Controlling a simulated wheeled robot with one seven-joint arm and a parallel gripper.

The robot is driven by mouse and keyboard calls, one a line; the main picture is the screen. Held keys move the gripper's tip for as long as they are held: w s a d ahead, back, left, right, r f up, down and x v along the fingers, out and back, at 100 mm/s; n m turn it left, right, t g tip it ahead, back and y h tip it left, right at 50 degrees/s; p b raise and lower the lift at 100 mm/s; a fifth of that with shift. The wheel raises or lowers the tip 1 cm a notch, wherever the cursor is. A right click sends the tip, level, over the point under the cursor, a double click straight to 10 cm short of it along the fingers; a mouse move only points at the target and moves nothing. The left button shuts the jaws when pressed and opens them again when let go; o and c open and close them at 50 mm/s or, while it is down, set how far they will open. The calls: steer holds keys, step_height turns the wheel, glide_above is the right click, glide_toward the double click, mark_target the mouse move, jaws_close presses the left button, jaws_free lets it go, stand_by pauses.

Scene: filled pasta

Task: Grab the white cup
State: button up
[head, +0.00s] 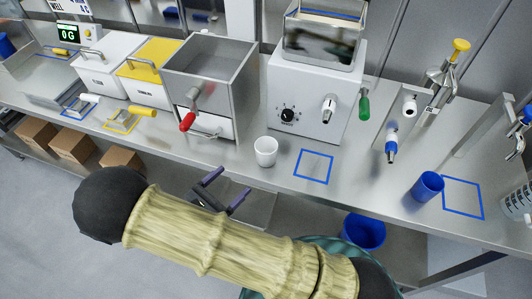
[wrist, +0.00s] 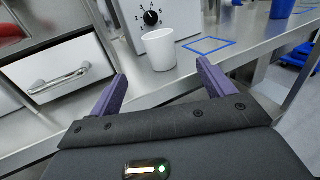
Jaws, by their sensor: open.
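The white cup (head: 265,151) stands upright on the steel counter, in front of the white machine and left of a blue taped square. It also shows in the wrist view (wrist: 159,50), upright, beyond my fingertips and between them. My gripper (head: 225,188) is open and empty, with two purple fingers spread apart. It is at the counter's front edge, left of and nearer than the cup, and not touching it. The fingers also show in the wrist view (wrist: 161,72), one on each side of the cup.
The white machine (head: 310,98) with a black dial stands behind the cup. A steel box (head: 240,95) with a drawer and red handle stands to the left. A blue cup (head: 427,186) stands at the right. The blue taped square (head: 314,166) is empty.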

steer(key=p, duration=0.3)
glide_toward(272, 143)
steer(key=x, duration=0.3)
steer(key=shift+s+d+r, duration=0.15)
steer(key=shift+s, duration=0.05)
steer(key=shift+w+d, duration=0.25)
steer(key=shift+w, duration=0.15)
steer(key=shift+f+p+x, duration=0.2)
steer(key=shift+p+x, duration=1.1)
steer(key=shift+x, duration=1.3)
steer(key=shift+a, duration=0.1)
steer(key=c, duration=1.1)
steer(key=shift+o, duration=0.2)
steer(key=shift+r, duration=0.1)
